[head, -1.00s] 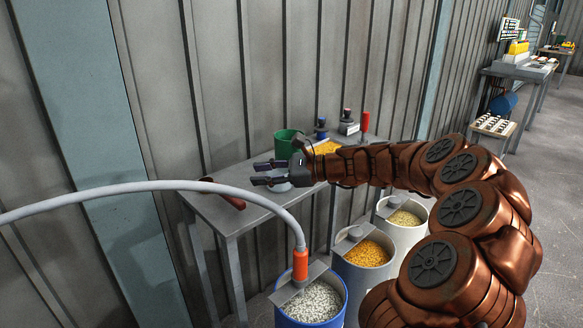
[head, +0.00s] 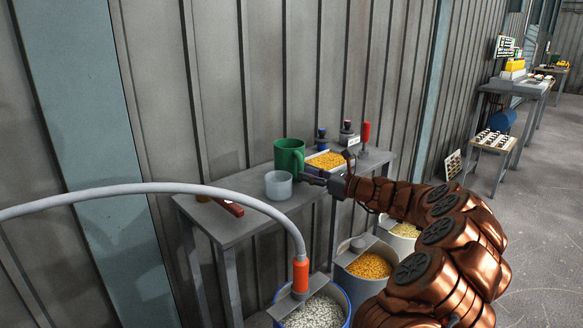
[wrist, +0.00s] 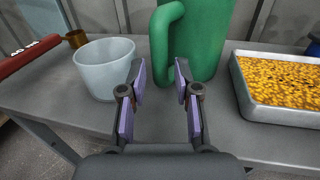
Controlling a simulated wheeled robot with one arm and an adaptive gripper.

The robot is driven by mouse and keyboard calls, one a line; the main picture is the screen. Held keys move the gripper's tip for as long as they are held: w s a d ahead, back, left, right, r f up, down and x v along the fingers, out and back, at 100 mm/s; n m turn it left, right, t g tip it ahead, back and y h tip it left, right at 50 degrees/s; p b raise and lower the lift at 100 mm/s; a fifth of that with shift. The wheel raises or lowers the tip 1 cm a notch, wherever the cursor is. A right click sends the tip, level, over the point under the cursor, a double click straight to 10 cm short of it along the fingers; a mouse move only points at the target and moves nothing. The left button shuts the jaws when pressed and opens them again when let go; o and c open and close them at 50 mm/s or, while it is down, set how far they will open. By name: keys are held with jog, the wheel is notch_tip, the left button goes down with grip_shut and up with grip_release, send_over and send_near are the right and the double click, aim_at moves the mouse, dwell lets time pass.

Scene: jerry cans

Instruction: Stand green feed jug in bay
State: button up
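The green feed jug (head: 289,155) stands upright on the grey table (head: 238,224) against the wall. In the wrist view the jug (wrist: 205,45) fills the top middle, its handle (wrist: 160,60) turned toward me. My gripper (head: 309,175) is at the jug's right front side in the head view. In the wrist view my gripper (wrist: 160,78) is open and empty, its two purple-padded fingers pointing at the handle. The handle lines up with the gap; I cannot tell whether it is between the fingertips. I cannot make out a bay.
A whitish cup (wrist: 103,70) stands close left of my fingers. A metal tray of yellow grain (wrist: 280,85) lies to the right. A red-handled tool (head: 230,207) lies at the table's left. A grey hose (head: 150,188) arches in front; grain bins (head: 368,268) stand below.

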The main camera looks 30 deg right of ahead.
aim_at(291, 163)
jog(key=shift+x, duration=1.15)
jog(key=shift+c, duration=0.4)
grip_shut()
